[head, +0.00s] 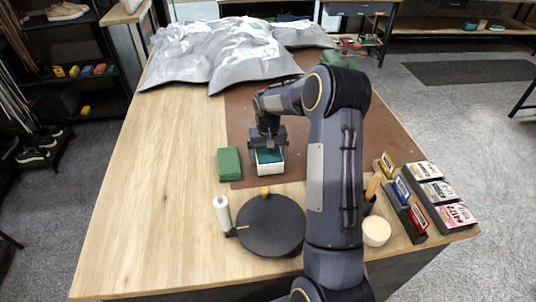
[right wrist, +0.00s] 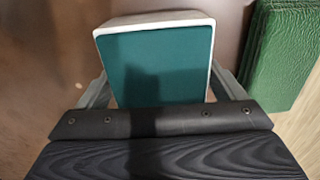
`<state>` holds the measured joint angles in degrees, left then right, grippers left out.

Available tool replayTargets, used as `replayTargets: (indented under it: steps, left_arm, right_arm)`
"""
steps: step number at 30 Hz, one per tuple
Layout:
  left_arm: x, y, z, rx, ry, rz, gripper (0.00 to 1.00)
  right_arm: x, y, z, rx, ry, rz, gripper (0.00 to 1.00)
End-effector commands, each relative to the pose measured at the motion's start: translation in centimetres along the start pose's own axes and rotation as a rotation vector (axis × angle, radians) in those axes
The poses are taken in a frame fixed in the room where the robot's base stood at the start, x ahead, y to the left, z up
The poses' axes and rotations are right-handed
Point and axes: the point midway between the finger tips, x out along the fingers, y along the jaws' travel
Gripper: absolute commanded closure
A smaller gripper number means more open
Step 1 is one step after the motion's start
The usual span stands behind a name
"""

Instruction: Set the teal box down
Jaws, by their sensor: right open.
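The teal box (head: 269,157) has a teal top and white sides. It stands upright on the brown mat (head: 245,125), near the mat's front left part. In the right wrist view the teal box (right wrist: 158,66) fills the middle, with its top facing the camera. My right gripper (head: 268,148) is directly over the box, pointing down. Its fingers (right wrist: 158,88) are on either side of the box and are open. The far sides of the box are hidden. My left gripper is not in view.
A green block (head: 229,163) lies just left of the box and also shows in the right wrist view (right wrist: 283,50). A dark round disc (head: 271,226), a white roller (head: 222,214) and a cream jar (head: 376,231) are in front. Grey cloth (head: 225,55) covers the back. The table's left side is clear.

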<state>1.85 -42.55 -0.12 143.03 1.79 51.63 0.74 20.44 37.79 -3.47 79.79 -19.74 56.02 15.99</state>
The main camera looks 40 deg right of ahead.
Motion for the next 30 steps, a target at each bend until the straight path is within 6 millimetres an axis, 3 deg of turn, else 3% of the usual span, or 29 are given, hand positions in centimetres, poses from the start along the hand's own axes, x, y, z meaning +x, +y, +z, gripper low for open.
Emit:
replayTargets:
  steps: [5, 18, 24, 27, 30]
  left_arm:
    - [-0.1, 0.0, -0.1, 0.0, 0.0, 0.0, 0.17]
    - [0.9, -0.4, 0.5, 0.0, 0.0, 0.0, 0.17]
    - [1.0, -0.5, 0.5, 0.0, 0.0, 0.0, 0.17]
    - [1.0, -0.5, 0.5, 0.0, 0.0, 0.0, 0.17]
    - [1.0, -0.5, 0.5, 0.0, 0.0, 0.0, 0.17]
  right_arm:
    - [-1.0, 0.0, -0.1, 0.001, 0.004, 0.0, 0.1]
    - [-9.8, 0.0, -0.1, 0.0, 0.005, -0.001, 0.1]
    - [-12.0, 0.0, 0.0, 0.0, 0.001, -0.001, 0.1]
    - [-13.1, -0.2, 0.7, -0.009, 0.01, -0.015, 0.1]
    - [-14.9, -0.6, 2.9, -0.035, 0.038, -0.054, 0.1]
